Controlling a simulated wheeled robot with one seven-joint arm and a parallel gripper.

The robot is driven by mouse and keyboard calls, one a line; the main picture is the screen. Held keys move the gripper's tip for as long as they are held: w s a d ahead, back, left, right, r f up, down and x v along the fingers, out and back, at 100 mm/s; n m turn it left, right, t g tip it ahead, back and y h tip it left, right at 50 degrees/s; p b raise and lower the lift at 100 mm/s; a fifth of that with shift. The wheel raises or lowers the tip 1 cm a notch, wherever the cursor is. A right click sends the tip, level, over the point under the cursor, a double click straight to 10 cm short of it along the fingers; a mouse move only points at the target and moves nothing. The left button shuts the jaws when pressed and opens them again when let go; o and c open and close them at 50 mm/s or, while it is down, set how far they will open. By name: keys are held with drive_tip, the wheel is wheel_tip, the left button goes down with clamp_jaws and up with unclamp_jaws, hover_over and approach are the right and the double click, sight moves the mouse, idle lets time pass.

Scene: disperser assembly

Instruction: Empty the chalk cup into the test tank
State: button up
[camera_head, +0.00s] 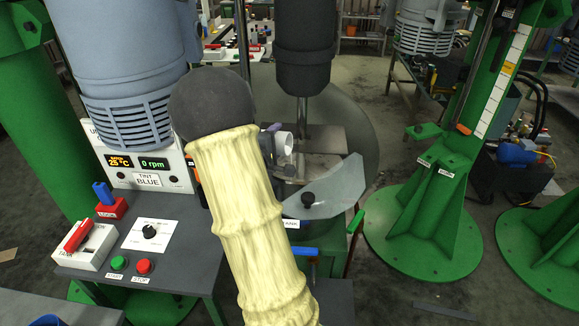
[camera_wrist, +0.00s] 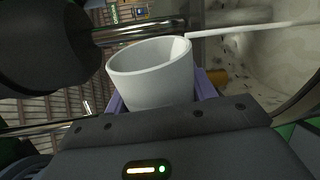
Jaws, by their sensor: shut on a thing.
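The white chalk cup (camera_wrist: 155,75) is held between the purple fingers of my gripper (camera_wrist: 162,98) in the wrist view. In the head view the white cup (camera_head: 283,143) shows partly behind my cream-coloured arm, with a purple fingertip of my gripper (camera_head: 270,128) beside it. The cup's rim shows, but I cannot see any chalk in it. The cup is close to the metal test tank (camera_head: 318,139) under the dark mixer. Most of the tank's opening is hidden, and I cannot tell how far the cup is over it.
The dark mixer body (camera_head: 304,50) and its metal shaft (camera_head: 301,112) stand above the tank. A grey fan-shaped plate (camera_head: 335,189) with a black knob juts out in front. The control table (camera_head: 190,262) is at the left. A green stand (camera_head: 435,235) is at the right.

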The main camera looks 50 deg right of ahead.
drive_tip(key=shift+f, duration=0.1)
idle(0.5)
drive_tip(key=shift+s, duration=0.1)
drive_tip(key=shift+f+m+b, duration=0.1)
drive_tip(key=shift+m+b, duration=0.2)
drive_tip(key=shift+m, duration=0.1)
